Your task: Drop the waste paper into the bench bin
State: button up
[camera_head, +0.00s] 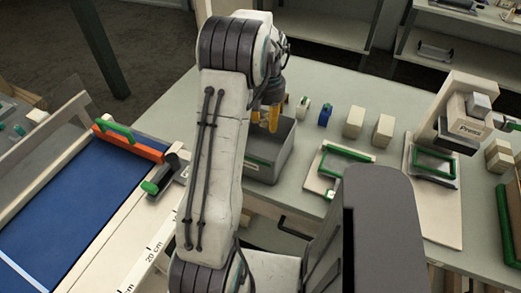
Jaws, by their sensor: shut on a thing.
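The bench bin (284,151) is an open grey box on the bench, just right of my arm. My gripper (266,124) has yellow-orange fingers pointing down, over the bin's opening in this view. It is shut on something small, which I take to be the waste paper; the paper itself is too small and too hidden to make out. I cannot tell how high the fingertips are above the bin's rim. My arm hides the left part of the bin.
A green bottle (302,108), a blue bottle (325,115) and two tan blocks (354,122) stand right of the bin. A green frame (347,154) and a press (461,120) stand further right.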

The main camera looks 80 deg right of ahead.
jog(key=shift+f+b, duration=1.15)
jog(key=shift+f, duration=0.7)
jog(key=o, duration=0.8)
jog(key=shift+r, duration=0.15)
notch_tip(320, 180, up, 12)
jog(key=shift+f, duration=0.1)
